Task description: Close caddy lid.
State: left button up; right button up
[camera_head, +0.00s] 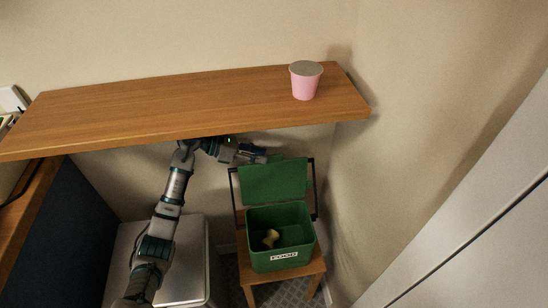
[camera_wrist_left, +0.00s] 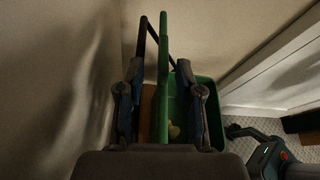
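The green caddy (camera_head: 282,258) with a white label stands on a small wooden stool. Its lid (camera_head: 273,180) is raised and stands upright at the back. A dark handle frame (camera_head: 314,190) rises around the lid. A yellowish scrap (camera_head: 270,237) lies inside the caddy. My left gripper (camera_head: 258,155) is at the lid's upper left edge, below the shelf. In the left wrist view the lid (camera_wrist_left: 164,70) shows edge-on between the spread fingers of my left gripper (camera_wrist_left: 161,95), with gaps on both sides. The caddy (camera_wrist_left: 207,110) shows behind the right finger.
A wooden shelf (camera_head: 180,108) with a pink cup (camera_head: 305,84) hangs above my left gripper. The wooden stool (camera_head: 262,285) bears the caddy. A pale metal bin (camera_head: 190,275) stands left of it. Walls close in behind and right; a white panel (camera_head: 470,240) is at right.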

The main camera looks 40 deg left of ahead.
aim_at(271, 156)
pick_arm(q)
jog(key=x, duration=0.3)
jog(key=shift+w+d+f+b, duration=0.15)
jog(key=shift+d+b, duration=0.05)
jog(key=shift+b, duration=0.1)
jog(key=shift+w+d, duration=0.15)
jog(key=shift+d, duration=0.35)
jog(key=shift+a, duration=0.3)
grip_shut()
